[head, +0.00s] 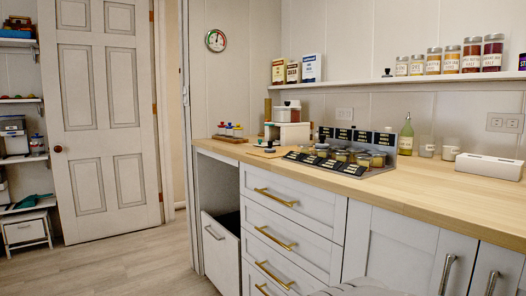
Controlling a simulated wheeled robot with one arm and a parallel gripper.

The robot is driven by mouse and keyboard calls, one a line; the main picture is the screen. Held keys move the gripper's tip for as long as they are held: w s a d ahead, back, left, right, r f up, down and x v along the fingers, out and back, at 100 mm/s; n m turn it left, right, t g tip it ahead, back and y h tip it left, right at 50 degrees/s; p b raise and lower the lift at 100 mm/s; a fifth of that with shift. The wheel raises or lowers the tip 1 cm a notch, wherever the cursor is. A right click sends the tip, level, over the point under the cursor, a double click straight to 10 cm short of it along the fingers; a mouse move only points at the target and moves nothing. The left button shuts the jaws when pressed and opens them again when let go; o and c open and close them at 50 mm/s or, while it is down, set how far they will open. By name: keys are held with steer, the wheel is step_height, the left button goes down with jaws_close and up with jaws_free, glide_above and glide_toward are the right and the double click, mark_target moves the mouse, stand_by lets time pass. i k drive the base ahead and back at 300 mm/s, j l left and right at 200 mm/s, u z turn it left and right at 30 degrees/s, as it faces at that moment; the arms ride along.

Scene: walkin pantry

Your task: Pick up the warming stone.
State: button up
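I cannot pick out a warming stone for certain in the head view. A small dark-topped item lies on a light board (258,153) on the wooden counter (460,178). Another small dark item (387,73) sits on the wall shelf, too small to identify. My gripper does not show. A rounded grey shape at the bottom edge may be part of my own body.
A stepped rack (342,175) with dark labels and jars stands mid-counter. A long white box (489,166) and a green bottle (406,137) are to its right. A lower bin (221,248) stands partly out. The floor at left is clear, before a closed-looking door (103,120).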

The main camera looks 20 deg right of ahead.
mark_target(321, 146)
steer(key=z, duration=0.9)
